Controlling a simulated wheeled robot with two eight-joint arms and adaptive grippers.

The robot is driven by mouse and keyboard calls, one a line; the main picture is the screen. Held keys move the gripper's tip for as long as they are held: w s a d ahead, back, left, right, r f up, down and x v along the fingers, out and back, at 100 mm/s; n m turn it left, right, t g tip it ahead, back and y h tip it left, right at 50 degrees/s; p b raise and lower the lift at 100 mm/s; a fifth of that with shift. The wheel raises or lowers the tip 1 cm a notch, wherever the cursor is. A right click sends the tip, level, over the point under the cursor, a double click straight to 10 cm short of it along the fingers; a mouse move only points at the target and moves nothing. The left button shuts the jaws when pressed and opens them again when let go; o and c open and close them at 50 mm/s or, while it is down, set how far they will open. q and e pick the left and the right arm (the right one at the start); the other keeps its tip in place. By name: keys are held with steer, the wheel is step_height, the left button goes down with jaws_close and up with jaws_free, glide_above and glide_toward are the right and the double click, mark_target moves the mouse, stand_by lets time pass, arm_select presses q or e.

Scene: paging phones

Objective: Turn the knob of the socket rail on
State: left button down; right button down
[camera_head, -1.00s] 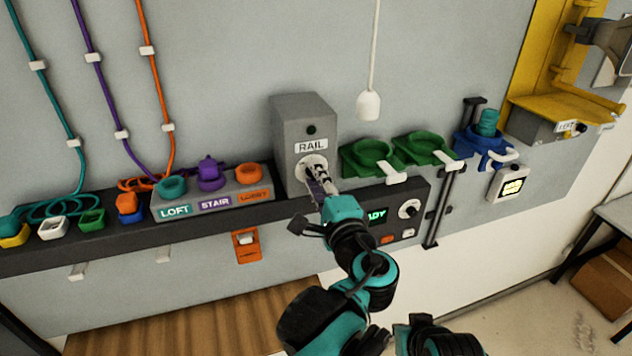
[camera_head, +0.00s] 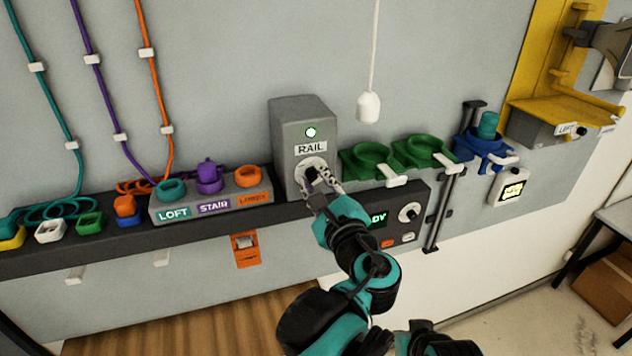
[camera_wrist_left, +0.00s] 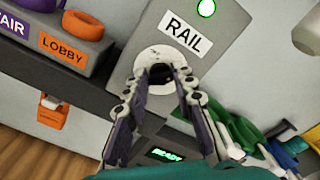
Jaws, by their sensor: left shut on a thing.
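The grey box labelled RAIL (camera_head: 289,130) stands on the dark shelf against the wall. Its round lamp (camera_head: 310,132) glows pale green-white above the label, and the lit lamp also shows in the left wrist view (camera_wrist_left: 206,8). The knob (camera_head: 311,173) sits on a white disc below the label, dark and partly hidden by my fingers. My left gripper (camera_head: 322,184) reaches the box front from below right. In the left wrist view my left gripper (camera_wrist_left: 167,84) has its fingertips on both sides of the dark knob (camera_wrist_left: 183,74), shut on it. My right gripper is not in view.
A block with LOFT, STAIR and LOBBY sockets (camera_head: 214,205) stands left of the box. Green holders (camera_head: 372,158) are mounted to the right. A panel with a green display (camera_head: 377,218) is below right. A white pull (camera_head: 368,106) hangs above on a cord.

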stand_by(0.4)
arm_select(q)
steer(key=c, duration=1.2)
jaws_free()
steer(key=shift+s, duration=0.1)
steer(key=v, duration=1.2)
steer(key=shift+f, duration=0.1)
steer(key=a+f+n+g+b, duration=0.4)
steer(key=a+f+b, duration=0.35)
steer(key=f, duration=0.65)
steer(key=a+f+n+g+b, duration=0.35)
steer(key=a+f+b, duration=0.4)
steer(key=f, duration=0.65)
steer(key=s+a+f+n+h+b, duration=0.2)
steer(key=f+n+b, duration=0.3)
steer(key=f, duration=0.4)
steer(key=s+a+f+n+g+h+b, duration=0.1)
steer(key=s+a+f+n+b, duration=0.1)
steer(key=f+n+b, duration=0.3)
steer(key=s+a+f+n+g+h+b, duration=0.1)
steer(key=f+n+b, duration=0.4)
steer(key=f, duration=0.8)
steer(key=shift+s+a+f+n+g+h, duration=0.15)
steer(key=shift+s+a+f+n+h, duration=0.1)
steer(key=shift+s+a+h, duration=0.2)
steer(key=shift+s+a+f+n+g+h, duration=0.1)
steer(key=shift+s+a+f+n+h, duration=0.1)
steer(key=shift+s+a+h, duration=0.25)
